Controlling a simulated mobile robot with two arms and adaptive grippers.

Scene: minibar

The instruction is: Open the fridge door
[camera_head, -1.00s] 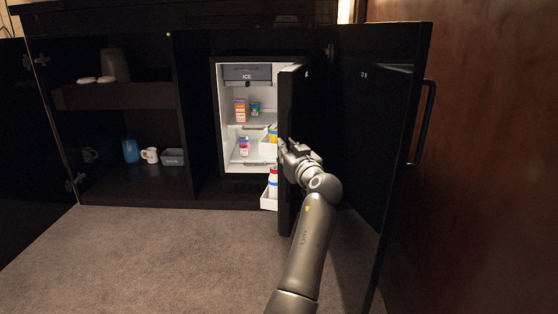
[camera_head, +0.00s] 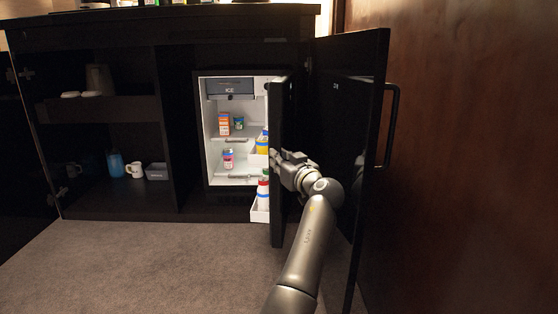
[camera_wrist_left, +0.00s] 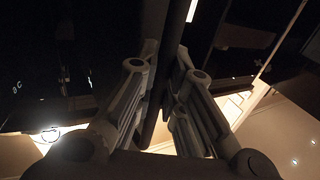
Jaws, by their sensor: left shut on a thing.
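The fridge (camera_head: 234,186) stands in the black cabinet with its white lit inside in view. Its black door (camera_head: 279,200) is swung open toward me and shows nearly edge-on, with white shelves on its inner side. My left gripper (camera_head: 283,160) is at the door's outer side, about mid-height. In the left wrist view my left gripper (camera_wrist_left: 163,95) has its two fingers on either side of a dark upright edge, shut on the fridge door. The exact contact is dark. My right gripper is not in view.
An open black cabinet door (camera_head: 345,150) with a handle (camera_head: 391,125) stands just right of my arm, near a brown wall (camera_head: 470,160). Shelves at left hold a blue cup (camera_head: 115,164) and a white mug (camera_head: 135,169). Carpet (camera_head: 140,265) in front is clear.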

